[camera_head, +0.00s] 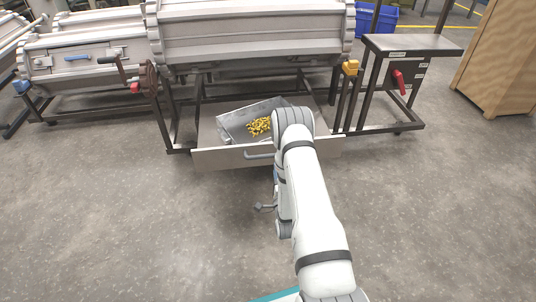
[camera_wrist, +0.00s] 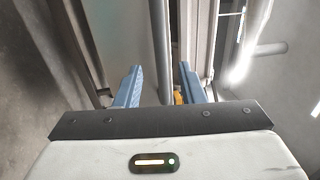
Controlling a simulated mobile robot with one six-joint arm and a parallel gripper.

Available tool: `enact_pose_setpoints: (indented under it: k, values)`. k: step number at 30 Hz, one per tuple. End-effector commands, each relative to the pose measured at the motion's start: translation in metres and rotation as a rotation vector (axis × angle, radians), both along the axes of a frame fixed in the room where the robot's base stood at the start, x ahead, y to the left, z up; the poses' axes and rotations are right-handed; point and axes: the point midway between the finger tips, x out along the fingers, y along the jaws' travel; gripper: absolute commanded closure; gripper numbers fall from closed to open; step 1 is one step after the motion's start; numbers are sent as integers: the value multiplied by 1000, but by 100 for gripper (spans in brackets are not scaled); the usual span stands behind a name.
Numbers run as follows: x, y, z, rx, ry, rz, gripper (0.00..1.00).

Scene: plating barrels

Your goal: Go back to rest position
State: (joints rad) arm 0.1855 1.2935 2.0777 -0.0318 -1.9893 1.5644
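My arm reaches forward from the bottom of the head view, and its upper part covers some of the open drawer (camera_head: 215,160). My gripper (camera_wrist: 160,69) shows in the wrist view with its two blue fingers spread apart. I see nothing clamped between them, though a small yellow patch shows by the right finger. In the head view the gripper is mostly hidden behind my arm, low in front of the drawer.
The drawer has a grey front handle (camera_head: 259,155) and holds a tilted metal bin (camera_head: 236,121) with yellow pieces (camera_head: 260,126). A plating barrel (camera_head: 250,30) stands above it. A stand with a red switch (camera_head: 399,82) is at right. The floor at left is clear.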

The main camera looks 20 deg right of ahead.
Motion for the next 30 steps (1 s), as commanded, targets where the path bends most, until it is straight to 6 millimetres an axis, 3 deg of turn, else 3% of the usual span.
enact_pose_setpoints:
  k: [6,11,15,20,26,30]
  values:
    - [3,0,7,-8,8,-1,64]
    - [23,2,53,-73,86,-2,64]
    - [46,6,115,-180,218,4,64]
    - [59,15,192,-328,391,33,64]
    - [51,29,287,-516,601,103,64]
    - [30,40,352,-649,741,177,64]
